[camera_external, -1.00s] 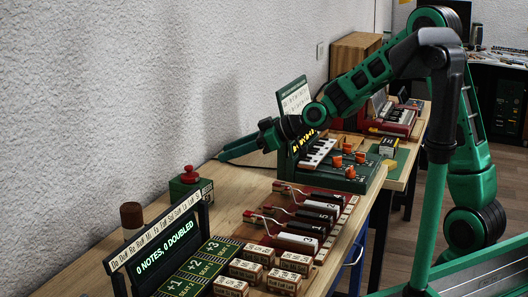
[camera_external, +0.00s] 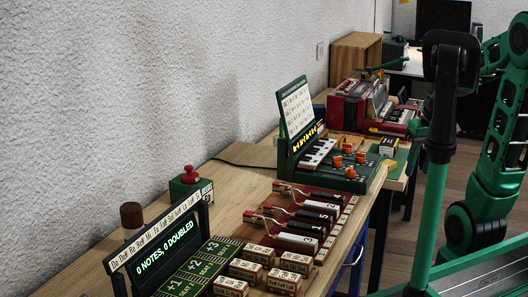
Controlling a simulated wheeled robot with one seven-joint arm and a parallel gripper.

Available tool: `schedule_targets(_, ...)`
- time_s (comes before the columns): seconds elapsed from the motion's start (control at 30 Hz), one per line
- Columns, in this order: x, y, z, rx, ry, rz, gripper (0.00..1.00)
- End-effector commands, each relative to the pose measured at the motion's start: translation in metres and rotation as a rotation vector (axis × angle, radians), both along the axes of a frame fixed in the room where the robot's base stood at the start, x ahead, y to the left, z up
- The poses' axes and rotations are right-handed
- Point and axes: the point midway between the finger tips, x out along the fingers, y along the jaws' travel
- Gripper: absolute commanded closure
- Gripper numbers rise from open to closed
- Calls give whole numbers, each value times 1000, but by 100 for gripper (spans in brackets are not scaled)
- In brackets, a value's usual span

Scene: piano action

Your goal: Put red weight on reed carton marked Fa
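A red knobbed piece (camera_external: 188,173), which looks like the red weight, sits on top of a dark green labelled box (camera_external: 205,190) near the wall. My arm is at the right edge. A small green part behind my column may belong to my gripper, but its fingers cannot be made out and no held thing shows.
A dark display (camera_external: 168,246) reads "0 NOTES, 0 DOUBLED". A green keyboard box with an upright chart (camera_external: 297,107) stands behind. A red accordion (camera_external: 350,104) is on the farther table. Bare wood surrounds the red-topped box.

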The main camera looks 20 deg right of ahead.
Motion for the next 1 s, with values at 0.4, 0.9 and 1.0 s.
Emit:
schedule_targets(0.4,-159,-45,-6,79,252,-472,62)
schedule_targets(0.9,-157,-45,-7,79,256,-473,62)
schedule_targets(1.0,-146,-45,-12,76,270,-472,62)
